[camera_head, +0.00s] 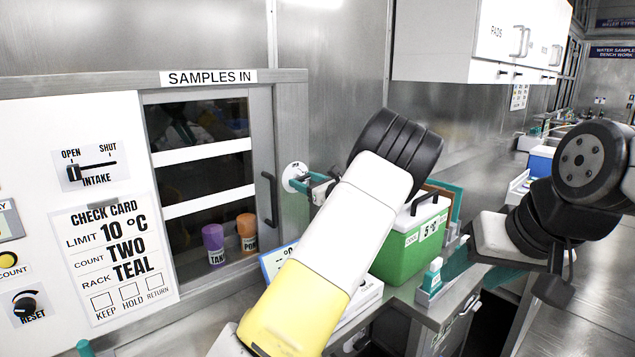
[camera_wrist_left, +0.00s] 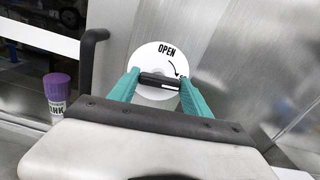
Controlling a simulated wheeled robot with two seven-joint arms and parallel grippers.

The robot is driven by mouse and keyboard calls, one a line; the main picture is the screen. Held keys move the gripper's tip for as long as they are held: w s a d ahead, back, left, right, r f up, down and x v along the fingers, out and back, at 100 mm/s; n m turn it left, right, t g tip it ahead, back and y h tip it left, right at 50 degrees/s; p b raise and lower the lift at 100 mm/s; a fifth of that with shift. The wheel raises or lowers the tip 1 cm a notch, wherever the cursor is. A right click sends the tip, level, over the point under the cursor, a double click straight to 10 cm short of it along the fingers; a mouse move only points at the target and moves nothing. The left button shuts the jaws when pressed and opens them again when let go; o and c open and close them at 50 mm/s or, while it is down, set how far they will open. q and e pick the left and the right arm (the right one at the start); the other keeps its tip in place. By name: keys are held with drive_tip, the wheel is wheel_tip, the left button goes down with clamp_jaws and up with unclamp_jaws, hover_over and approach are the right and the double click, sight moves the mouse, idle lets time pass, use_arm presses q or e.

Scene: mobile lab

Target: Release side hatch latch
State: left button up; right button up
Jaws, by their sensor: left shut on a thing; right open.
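The latch is a round white disc with a black bar across it, on the metal wall right of the samples-in window; the disc shows in the head view (camera_head: 293,172) and the left wrist view (camera_wrist_left: 150,58). The disc reads OPEN, with a curved arrow pointing down toward the bar's right end. In the left wrist view the black bar (camera_wrist_left: 158,81) lies nearly level, tilted slightly down to the right. My left gripper (camera_head: 318,186) is shut on this bar, one teal finger at each end. My right gripper (camera_head: 480,270) is open over the bench, partly hidden by its own arm.
The samples-in window (camera_head: 205,228) has a black upright handle (camera_head: 270,198) close left of the disc. Purple (camera_head: 213,245) and orange (camera_head: 246,232) containers stand behind it. A green cool box (camera_head: 405,250) sits behind my left arm. White cabinets (camera_head: 475,40) hang above.

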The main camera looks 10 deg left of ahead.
use_arm(q)
drive_tip(key=n, duration=0.8)
drive_tip(key=shift+s+n, duration=0.1)
drive_tip(key=shift+n, duration=0.3)
drive_tip(key=n, duration=0.4)
drive_tip(key=shift+a+n, duration=0.1)
drive_tip(key=shift+n, duration=1.8)
drive_tip(key=shift+s, duration=0.1)
drive_tip(key=o, duration=1.4)
drive_tip(key=shift+c, duration=0.2)
drive_tip(key=v, duration=0.7)
drive_tip(key=shift+s+d, duration=0.25)
drive_tip(key=shift+d, duration=0.1)
